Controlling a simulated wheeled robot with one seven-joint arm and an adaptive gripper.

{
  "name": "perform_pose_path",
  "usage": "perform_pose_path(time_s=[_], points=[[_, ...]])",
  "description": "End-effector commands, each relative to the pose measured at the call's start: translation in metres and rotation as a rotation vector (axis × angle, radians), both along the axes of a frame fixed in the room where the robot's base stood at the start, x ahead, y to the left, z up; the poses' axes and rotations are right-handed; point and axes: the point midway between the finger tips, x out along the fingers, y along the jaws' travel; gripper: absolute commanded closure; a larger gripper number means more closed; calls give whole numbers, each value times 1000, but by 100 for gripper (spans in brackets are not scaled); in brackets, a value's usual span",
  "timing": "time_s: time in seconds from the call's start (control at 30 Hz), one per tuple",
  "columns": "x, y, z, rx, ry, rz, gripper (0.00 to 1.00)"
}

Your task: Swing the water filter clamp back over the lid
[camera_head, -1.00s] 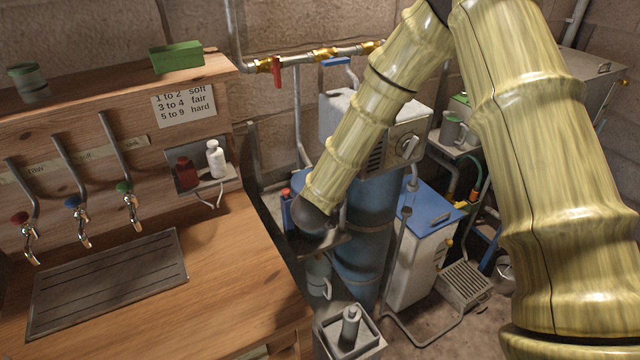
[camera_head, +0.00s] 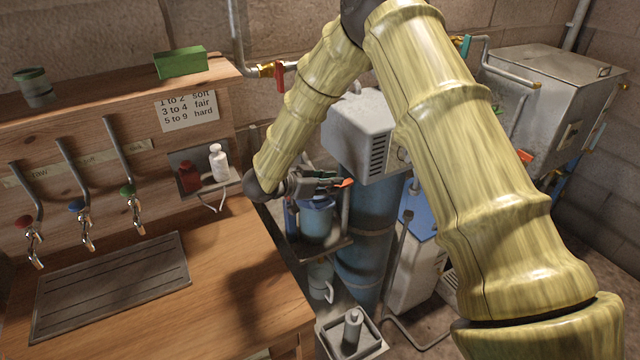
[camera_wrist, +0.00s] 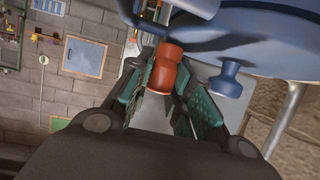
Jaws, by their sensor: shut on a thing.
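The water filter appears as a blue canister (camera_head: 316,222) on a bracket in the middle of the head view. In the wrist view its blue rounded body (camera_wrist: 262,40) fills the upper right, with a small blue knob (camera_wrist: 228,78) beside it. My gripper (camera_head: 328,182) is just above the canister in the head view. In the wrist view the teal fingers of my gripper (camera_wrist: 168,82) are closed around a red-orange grip (camera_wrist: 166,70), which looks like the clamp's handle. The grip's end also shows in the head view (camera_head: 345,183). The rest of the clamp and most of the lid are hidden.
A wooden counter (camera_head: 225,275) with taps and a drain tray (camera_head: 110,285) is at left. A small shelf (camera_head: 205,187) holds a white bottle (camera_head: 218,163) and a red one. A grey unit (camera_head: 358,130) and a tall blue tank (camera_head: 365,240) stand close to the gripper's right.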

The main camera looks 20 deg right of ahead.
Motion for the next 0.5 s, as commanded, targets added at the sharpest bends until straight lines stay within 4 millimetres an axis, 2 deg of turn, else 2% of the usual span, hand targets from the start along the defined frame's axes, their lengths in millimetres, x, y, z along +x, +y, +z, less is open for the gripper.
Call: perform_pose_path(time_s=[0.5], points=[[-1, -7, 0, 0, -1, -27, 100]])
